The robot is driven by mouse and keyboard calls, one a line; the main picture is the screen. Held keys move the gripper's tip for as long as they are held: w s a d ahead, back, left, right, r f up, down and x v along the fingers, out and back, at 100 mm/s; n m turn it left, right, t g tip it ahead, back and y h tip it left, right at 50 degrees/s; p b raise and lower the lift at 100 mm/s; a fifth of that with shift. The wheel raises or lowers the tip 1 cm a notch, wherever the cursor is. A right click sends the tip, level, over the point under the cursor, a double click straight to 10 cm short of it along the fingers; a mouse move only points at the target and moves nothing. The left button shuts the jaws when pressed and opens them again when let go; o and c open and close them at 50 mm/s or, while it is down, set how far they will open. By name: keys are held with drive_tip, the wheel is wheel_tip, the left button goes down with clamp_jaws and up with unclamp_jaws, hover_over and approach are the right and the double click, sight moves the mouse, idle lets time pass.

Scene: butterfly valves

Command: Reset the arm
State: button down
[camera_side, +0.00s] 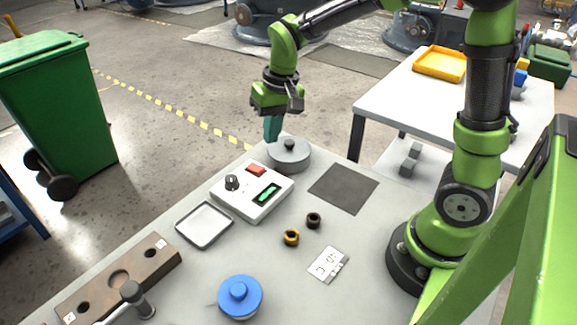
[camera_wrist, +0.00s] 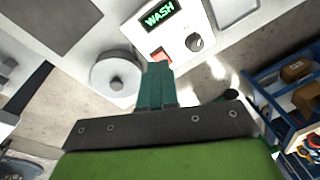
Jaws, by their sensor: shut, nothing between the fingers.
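My arm is green and black, and my gripper (camera_side: 270,138) is raised over the far end of the grey table (camera_side: 190,285), beside a grey round lidded pot (camera_side: 289,152). Its teal fingers are together and hold nothing. In the wrist view the closed fingers (camera_wrist: 157,68) point towards a white control box (camera_wrist: 172,25), with the grey pot (camera_wrist: 116,77) to their left. The control box also shows in the side view (camera_side: 238,205), with a black knob, a red button and a small green display. The display reads WASH in the wrist view.
On the table are a blue lidded pot (camera_side: 240,298), a white tray (camera_side: 204,226), a dark square mat (camera_side: 343,189), two small rings (camera_side: 291,237), a white card (camera_side: 328,264) and a brown board with holes (camera_side: 118,281). A green bin (camera_side: 55,105) stands left.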

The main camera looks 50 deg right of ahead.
drive_tip(key=s+r+t, duration=0.2)
drive_tip(key=s+r, duration=0.2)
drive_tip(key=s, duration=0.3)
drive_tip(key=s+r+t, duration=0.3)
drive_tip(key=s+r, duration=0.1)
drive_tip(key=s, duration=0.3)
drive_tip(key=shift+s+a+r+n+t+y, duration=0.2)
drive_tip(key=shift+a+r+n+t+y, duration=0.1)
drive_tip(key=shift+r+y, duration=0.1)
